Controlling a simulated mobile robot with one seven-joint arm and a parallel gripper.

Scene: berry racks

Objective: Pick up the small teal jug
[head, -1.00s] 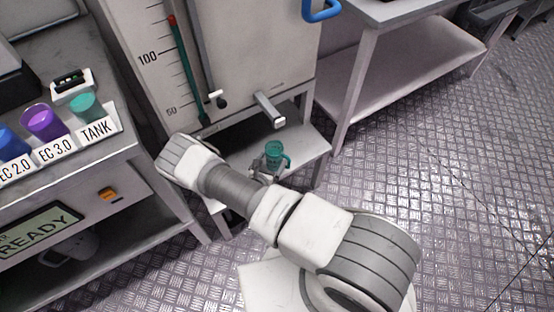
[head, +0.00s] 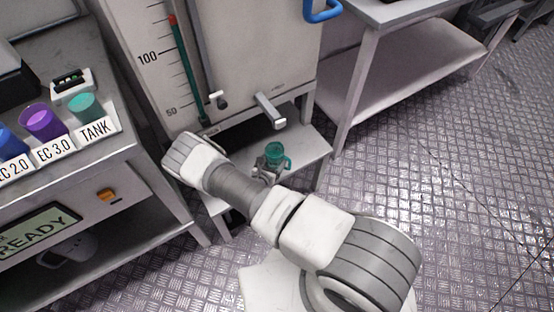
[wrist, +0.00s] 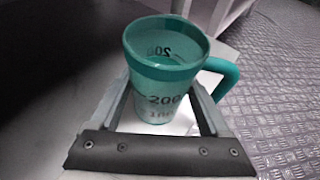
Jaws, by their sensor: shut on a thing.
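The small teal jug (head: 276,152) is upright at the low shelf under the tank's spout. In the wrist view the jug (wrist: 163,85) stands between my gripper's two fingers, with its handle to the right and "200" printed on its side. My gripper (wrist: 165,118) is shut on the jug's body, one finger on each side. In the head view my gripper (head: 268,168) is partly hidden behind my own arm. I cannot tell whether the jug's base touches the shelf.
The spout (head: 270,110) juts out just above and behind the jug. The low shelf (head: 308,150) has bare room to the right. A bench (head: 130,135) with labelled cups stands at left, and another table (head: 375,60) at right. The floor at right is clear.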

